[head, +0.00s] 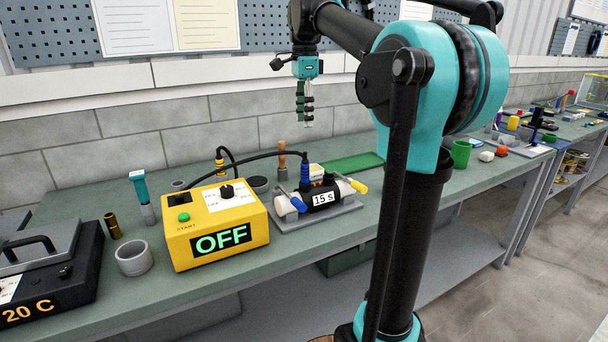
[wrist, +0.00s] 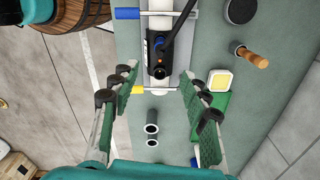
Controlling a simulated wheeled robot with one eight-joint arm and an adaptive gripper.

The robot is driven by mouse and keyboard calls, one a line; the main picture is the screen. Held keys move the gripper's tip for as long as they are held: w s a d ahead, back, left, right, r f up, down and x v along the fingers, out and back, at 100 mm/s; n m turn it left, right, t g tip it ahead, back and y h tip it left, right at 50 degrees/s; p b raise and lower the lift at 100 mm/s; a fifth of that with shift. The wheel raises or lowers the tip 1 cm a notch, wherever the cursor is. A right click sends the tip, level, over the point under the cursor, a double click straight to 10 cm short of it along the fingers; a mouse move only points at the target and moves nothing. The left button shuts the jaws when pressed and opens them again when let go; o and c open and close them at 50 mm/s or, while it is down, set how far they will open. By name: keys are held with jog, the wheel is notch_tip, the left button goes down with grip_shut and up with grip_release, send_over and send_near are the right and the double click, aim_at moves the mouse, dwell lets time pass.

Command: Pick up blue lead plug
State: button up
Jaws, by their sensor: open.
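The blue lead plug (head: 304,173) stands upright on top of the black clamp unit marked "15 s" (head: 322,196), with a black lead running from it to the yellow box. In the wrist view the black lead (wrist: 181,28) comes down to the unit (wrist: 157,48), and the plug's blue body is mostly hidden. My gripper (head: 304,105) hangs well above the bench, fingers pointing down, apart from the plug. In the wrist view its two fingers (wrist: 159,72) are spread wide with nothing between them, the clamp unit showing below.
The yellow box (head: 216,225) reads OFF. The clamp unit has blue and yellow handles (head: 359,186). A wooden-handled tool (head: 282,160) and a green tray (head: 352,164) stand behind it. A grey ring (head: 133,258) is at the left. The wall is close behind the bench.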

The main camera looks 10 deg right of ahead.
aim_at(305, 163)
notch_tip(305, 163, down, 11)
jog(key=shift+f, duration=0.1)
jog(key=shift+w+d+f, duration=0.1)
jog(key=shift+d+f, duration=0.05)
jog(key=shift+f, duration=2.5)
grip_shut()
